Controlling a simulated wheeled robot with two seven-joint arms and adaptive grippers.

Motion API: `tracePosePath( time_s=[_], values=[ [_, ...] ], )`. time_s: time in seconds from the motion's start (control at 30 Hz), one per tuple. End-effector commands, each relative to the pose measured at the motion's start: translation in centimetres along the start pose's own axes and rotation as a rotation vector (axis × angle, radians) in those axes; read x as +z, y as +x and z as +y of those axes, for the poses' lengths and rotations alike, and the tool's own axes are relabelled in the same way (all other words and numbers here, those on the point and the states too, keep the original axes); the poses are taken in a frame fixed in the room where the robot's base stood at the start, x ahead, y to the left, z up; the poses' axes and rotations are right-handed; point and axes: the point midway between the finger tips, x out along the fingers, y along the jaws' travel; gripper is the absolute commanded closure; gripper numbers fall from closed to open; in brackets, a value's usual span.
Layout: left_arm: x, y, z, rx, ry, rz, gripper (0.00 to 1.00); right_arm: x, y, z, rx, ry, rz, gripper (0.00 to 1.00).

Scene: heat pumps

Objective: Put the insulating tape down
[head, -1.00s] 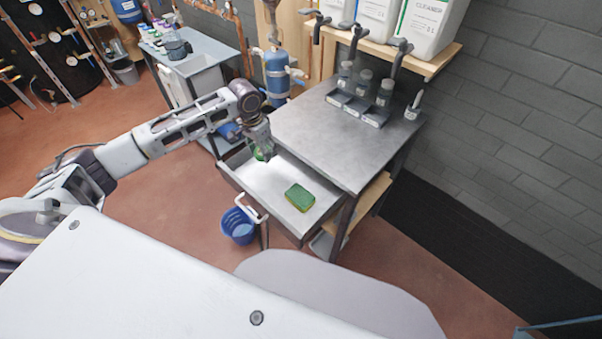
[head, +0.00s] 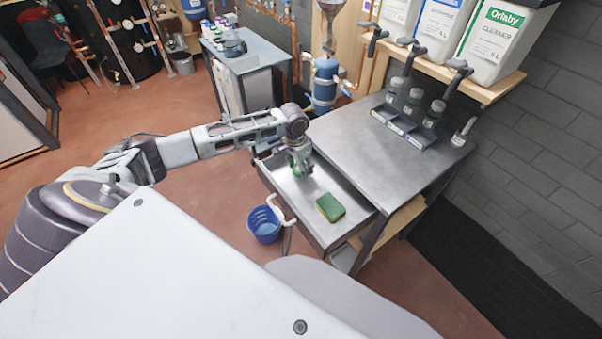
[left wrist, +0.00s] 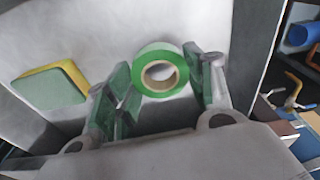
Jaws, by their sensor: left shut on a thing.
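A roll of green insulating tape (left wrist: 161,70) with a pale brown core sits between the two fingers of my left gripper (left wrist: 163,82), which is shut on it. In the head view my left gripper (head: 299,172) points down into the open drawer (head: 318,227) of the metal workbench, near its back left part. Only a little green of the tape shows there. I cannot tell whether the tape touches the drawer floor. My right gripper is not in view.
A green and yellow sponge (head: 330,207) lies in the drawer to the right of the gripper; it also shows in the left wrist view (left wrist: 50,84). Bare drawer floor lies between them. A blue bucket (head: 264,225) stands below. The workbench top (head: 375,150) holds bottles in a rack (head: 405,128).

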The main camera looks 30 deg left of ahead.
Motion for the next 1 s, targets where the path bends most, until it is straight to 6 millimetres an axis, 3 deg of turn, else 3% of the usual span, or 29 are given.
tracePosePath(
  time_s=[0.27, 0.63, 1.0],
  values=[
    [0.0, 0.2, 0.0, 0.0, 0.0, 0.0, 0.65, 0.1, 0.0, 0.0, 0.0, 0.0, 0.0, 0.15],
    [0.5, 3.5, 0.0, 0.0, 0.0, -0.001, 0.65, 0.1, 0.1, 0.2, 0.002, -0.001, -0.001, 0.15],
    [0.5, 3.7, 0.0, 0.0, 0.001, 0.0, 0.65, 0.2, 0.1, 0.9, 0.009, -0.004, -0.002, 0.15]
  ],
)
